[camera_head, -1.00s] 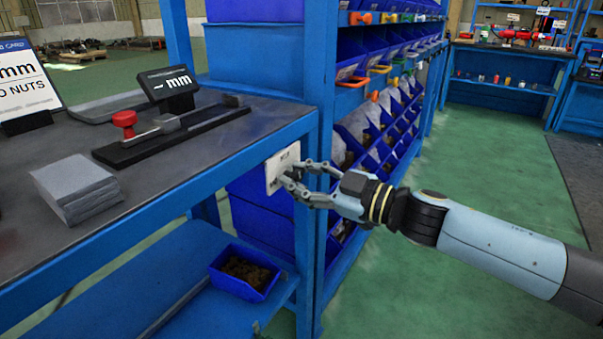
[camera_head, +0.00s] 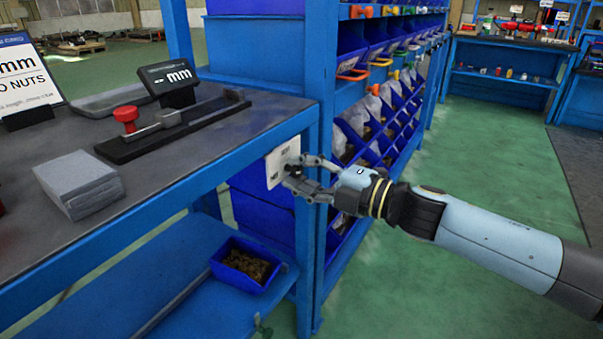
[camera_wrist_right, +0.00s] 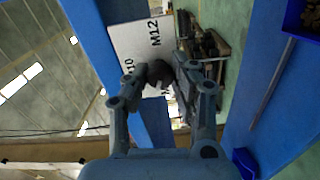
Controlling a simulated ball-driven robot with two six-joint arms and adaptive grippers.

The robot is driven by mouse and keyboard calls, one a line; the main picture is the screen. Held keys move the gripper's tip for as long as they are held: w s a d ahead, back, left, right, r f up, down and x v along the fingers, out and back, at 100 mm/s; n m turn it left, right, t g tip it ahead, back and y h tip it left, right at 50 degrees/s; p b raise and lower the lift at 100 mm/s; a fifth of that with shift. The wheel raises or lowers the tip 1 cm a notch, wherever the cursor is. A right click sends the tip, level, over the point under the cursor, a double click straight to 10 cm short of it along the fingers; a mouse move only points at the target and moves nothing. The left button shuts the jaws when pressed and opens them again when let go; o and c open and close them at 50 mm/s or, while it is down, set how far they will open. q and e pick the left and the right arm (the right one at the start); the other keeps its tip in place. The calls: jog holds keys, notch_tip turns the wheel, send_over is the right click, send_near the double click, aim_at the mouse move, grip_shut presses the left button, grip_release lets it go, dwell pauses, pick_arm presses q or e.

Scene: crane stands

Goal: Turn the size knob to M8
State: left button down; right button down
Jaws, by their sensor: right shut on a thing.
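The size knob (camera_wrist_right: 158,72) is small and dark. It sits on a white plate (camera_head: 275,170) on the end of the blue workbench. In the right wrist view the same plate (camera_wrist_right: 128,40) shows the labels M12 and M10; other markings are hidden by the fingers. My right gripper (camera_head: 297,174) reaches in from the right and is shut on the knob, with one finger on each side of it in the wrist view (camera_wrist_right: 160,74). Which label the knob points to cannot be told. My left gripper is not in view.
On the bench stand a measuring device with a red knob (camera_head: 126,115), a small display (camera_head: 168,78), a sign (camera_head: 25,75) and a grey stack (camera_head: 78,180). A blue bin (camera_head: 245,264) is on the lower shelf.

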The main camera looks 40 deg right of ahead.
jog(key=shift+f+n, duration=0.1)
jog(key=shift+n, duration=1.1)
jog(key=c, duration=1.1)
grip_release()
jog(key=shift+o, duration=0.2)
jog(key=shift+s, duration=0.15)
jog(key=v, duration=1.1)
jog(key=shift+s+d, duration=0.2)
jog(key=shift+s, duration=0.15)
